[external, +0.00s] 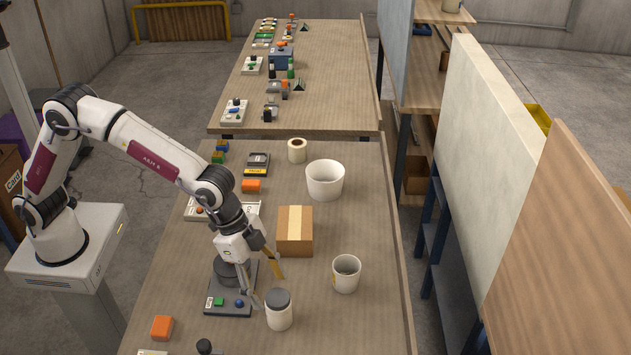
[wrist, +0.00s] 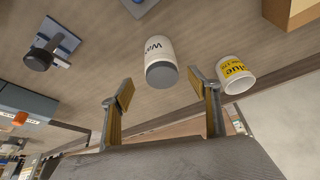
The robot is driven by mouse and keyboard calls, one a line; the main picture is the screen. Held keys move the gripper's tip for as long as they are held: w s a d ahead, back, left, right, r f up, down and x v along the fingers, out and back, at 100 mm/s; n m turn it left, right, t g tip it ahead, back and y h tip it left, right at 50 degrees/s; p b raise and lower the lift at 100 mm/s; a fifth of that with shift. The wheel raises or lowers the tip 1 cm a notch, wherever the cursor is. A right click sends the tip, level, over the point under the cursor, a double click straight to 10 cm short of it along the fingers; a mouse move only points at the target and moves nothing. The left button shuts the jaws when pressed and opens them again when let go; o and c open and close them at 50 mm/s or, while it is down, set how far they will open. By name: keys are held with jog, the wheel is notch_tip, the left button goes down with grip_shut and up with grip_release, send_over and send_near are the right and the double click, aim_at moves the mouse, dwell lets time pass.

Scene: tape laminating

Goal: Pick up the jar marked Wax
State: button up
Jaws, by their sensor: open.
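The Wax jar is a white cylinder with a grey lid (external: 279,312) standing on the near part of the table in the external view. In the wrist view the jar (wrist: 157,48) shows the start of its label, "Wa", with the rest hidden round its side. My gripper (external: 267,286) is open and empty, with its fingers angled down close to the jar's lid. In the wrist view the gripper's (wrist: 163,88) yellow-padded fingers are spread wide, and the jar shows beyond the gap between them. I cannot tell whether a finger touches the jar.
A white cup marked Glue (wrist: 236,76) stands right of the jar; it also shows in the external view (external: 346,273). A cardboard box (external: 295,230) and white bucket (external: 325,180) stand farther back. A dark button fixture (external: 229,303) is left of the jar. An orange block (external: 161,328) lies front left.

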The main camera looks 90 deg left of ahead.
aim_at(279, 307)
jog(key=shift+x, duration=1.3)
jog(key=shift+f, duration=0.1)
jog(key=shift+a+x, duration=0.15)
jog(key=shift+x, duration=1.1)
jog(key=shift+a+x, duration=0.15)
jog(key=shift+x, duration=1.1)
jog(key=shift+s+f, duration=0.1)
jog(key=shift+s, duration=0.05)
jog(key=c, duration=1.4)
